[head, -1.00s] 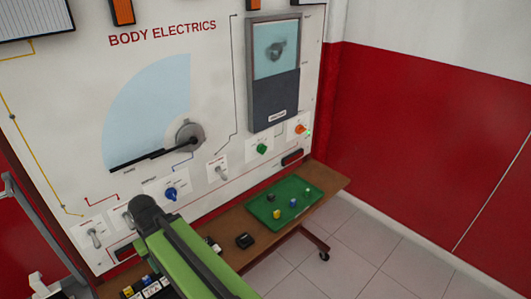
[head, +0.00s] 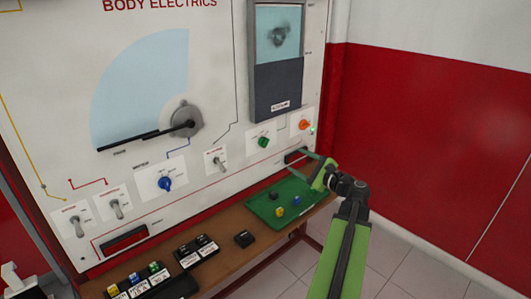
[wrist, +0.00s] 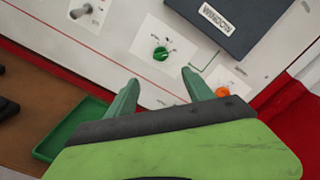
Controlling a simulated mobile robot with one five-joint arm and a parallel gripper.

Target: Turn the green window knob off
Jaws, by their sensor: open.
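The green knob (head: 264,142) sits on a white label plate on the panel, below the window unit (head: 276,62). In the wrist view the green knob (wrist: 161,53) is at upper middle, beyond the fingertips and a little left of the gap between them. My gripper (head: 308,164) is low in front of the panel, right of and below the knob, above the green tray. Its two green fingers (wrist: 160,82) are spread and empty. Nothing touches the knob.
The green tray (head: 262,212) holds small coloured knobs on the brown shelf (head: 220,262).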

